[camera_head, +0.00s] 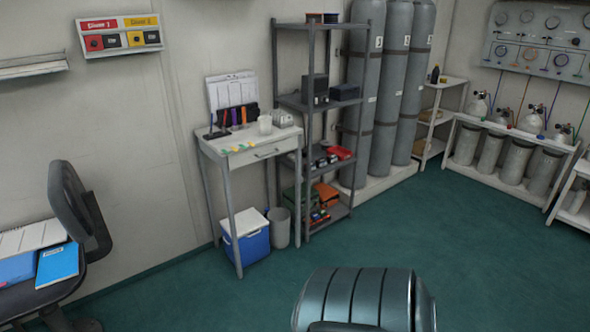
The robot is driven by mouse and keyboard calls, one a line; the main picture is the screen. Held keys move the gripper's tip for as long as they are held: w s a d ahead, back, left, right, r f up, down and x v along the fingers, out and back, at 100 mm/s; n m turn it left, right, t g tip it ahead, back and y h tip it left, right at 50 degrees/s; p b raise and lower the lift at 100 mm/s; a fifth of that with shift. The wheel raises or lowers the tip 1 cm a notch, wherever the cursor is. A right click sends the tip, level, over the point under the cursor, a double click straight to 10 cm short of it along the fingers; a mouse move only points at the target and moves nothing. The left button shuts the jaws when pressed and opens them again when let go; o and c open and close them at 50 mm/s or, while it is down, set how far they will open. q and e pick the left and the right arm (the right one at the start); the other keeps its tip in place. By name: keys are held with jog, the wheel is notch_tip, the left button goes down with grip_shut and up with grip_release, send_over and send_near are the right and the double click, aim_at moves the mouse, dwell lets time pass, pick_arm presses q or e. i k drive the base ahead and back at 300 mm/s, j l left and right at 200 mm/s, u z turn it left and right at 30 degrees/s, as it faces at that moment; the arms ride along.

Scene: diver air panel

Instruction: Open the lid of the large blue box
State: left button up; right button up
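The large blue box (252,247) stands on the floor under a small white table by the wall. It looks like a cooler with a blue body and a white lid (242,221). The lid appears shut. A table leg crosses in front of the box's left part, and the tabletop is above it. Neither of my grippers is in view.
A small table (248,151) with a drawer stands over the box. A grey bin (279,228) and a metal shelf (318,105) are to its right. A chair (75,208) is at the left. The green floor (440,235) is open at centre right.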

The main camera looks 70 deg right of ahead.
aim_at(248, 221)
jog(key=z, duration=1.9)
jog(key=i+l, duration=0.1)
